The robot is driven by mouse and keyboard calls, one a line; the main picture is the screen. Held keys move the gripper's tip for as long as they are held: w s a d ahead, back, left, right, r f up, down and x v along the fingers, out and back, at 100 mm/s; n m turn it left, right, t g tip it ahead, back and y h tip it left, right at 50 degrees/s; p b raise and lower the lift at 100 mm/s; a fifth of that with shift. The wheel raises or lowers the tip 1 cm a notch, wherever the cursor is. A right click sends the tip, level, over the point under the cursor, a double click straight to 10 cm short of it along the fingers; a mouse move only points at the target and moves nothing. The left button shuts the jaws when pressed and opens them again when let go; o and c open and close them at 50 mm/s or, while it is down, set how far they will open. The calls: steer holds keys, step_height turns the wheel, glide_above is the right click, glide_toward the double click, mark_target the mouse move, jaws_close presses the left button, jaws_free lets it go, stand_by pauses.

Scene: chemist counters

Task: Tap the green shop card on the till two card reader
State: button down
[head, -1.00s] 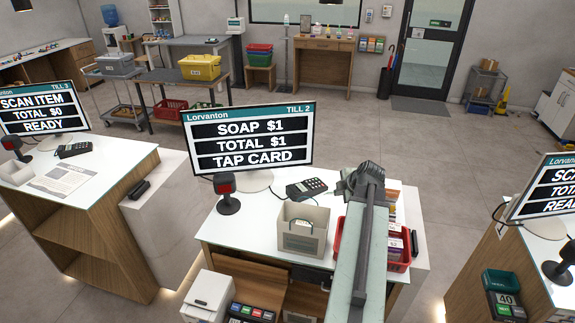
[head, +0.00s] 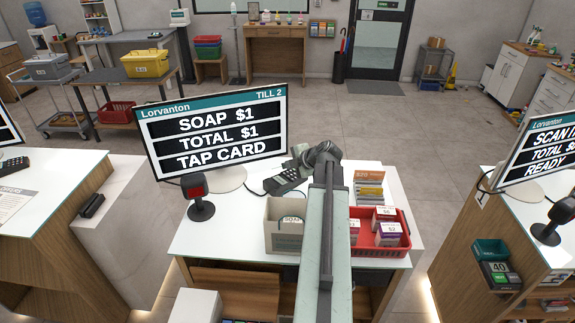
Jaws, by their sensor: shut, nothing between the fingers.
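The till two screen (head: 212,130) reads SOAP $1, TOTAL $1, TAP CARD. A dark card reader with keys (head: 284,180) lies on the white counter to the right of the screen's foot. My arm (head: 322,240) reaches forward over the counter, and its bent far joint is just right of the reader. The gripper's fingers are hidden behind my arm, so I cannot make out my gripper. I see no green shop card that I can be sure of.
A red tray (head: 400,240) with small boxes and a card rack (head: 369,192) are right of my arm. Till three's counter is left, another till right.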

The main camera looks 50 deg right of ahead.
steer(key=shift+a+f+b, duration=0.2)
steer(key=shift+f+b, duration=0.65)
steer(key=shift+f, duration=0.25)
steer(key=shift+a+f+b, duration=0.15)
steer(key=shift+f+b, duration=0.7)
steer(key=shift+f, duration=0.25)
